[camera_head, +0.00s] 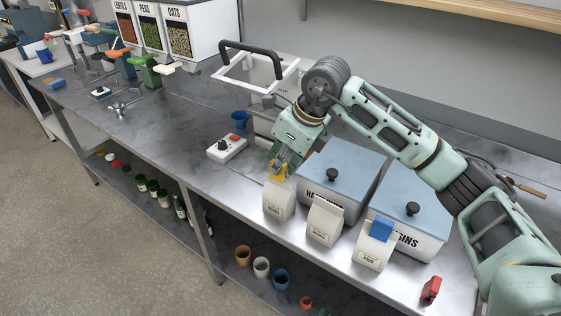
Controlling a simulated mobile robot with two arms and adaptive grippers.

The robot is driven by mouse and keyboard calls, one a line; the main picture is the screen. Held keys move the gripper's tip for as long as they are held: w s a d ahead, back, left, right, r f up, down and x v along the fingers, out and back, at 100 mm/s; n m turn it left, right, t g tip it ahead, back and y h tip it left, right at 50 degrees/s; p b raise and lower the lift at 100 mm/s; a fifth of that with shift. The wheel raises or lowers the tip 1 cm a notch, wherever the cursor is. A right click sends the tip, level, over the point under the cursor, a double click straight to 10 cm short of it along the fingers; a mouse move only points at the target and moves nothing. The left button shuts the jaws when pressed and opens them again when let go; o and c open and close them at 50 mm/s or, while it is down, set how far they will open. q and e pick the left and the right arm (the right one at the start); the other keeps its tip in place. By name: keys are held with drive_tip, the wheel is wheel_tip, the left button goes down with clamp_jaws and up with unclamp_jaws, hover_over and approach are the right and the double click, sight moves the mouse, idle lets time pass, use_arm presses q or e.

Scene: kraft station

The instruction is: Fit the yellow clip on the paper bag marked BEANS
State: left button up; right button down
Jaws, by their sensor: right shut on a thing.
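My right gripper (280,164) reaches down from the right and is shut on the yellow clip (277,176). The clip is at the top of the leftmost paper bag (278,203), near the front edge of the steel table. The bag stands upright, and its label is too small to read surely. The gripper partly hides the clip, so I cannot tell whether its jaws sit around the bag's top or only touch it. My left gripper is not in view.
A middle paper bag (322,224) and a right paper bag (370,250) with a blue clip (381,229) stand nearby. A red clip (431,290) lies at the right. Two lidded bins (341,166) (411,202) stand behind. A white switch box (226,148) is at the left.

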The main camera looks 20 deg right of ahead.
drive_tip(key=shift+f, duration=0.2)
drive_tip(key=shift+f+b, duration=0.5)
drive_tip(key=shift+b, duration=0.05)
drive_tip(key=shift+f, duration=0.3)
drive_tip(key=shift+f+b, duration=0.6)
drive_tip(key=shift+b, duration=0.25)
drive_tip(key=c, duration=1.6)
unclamp_jaws()
drive_tip(key=shift+c, duration=0.2)
drive_tip(key=shift+o, duration=0.5)
drive_tip(key=o, duration=1)
drive_tip(key=shift+c, duration=0.2)
drive_tip(key=shift+r, duration=0.2)
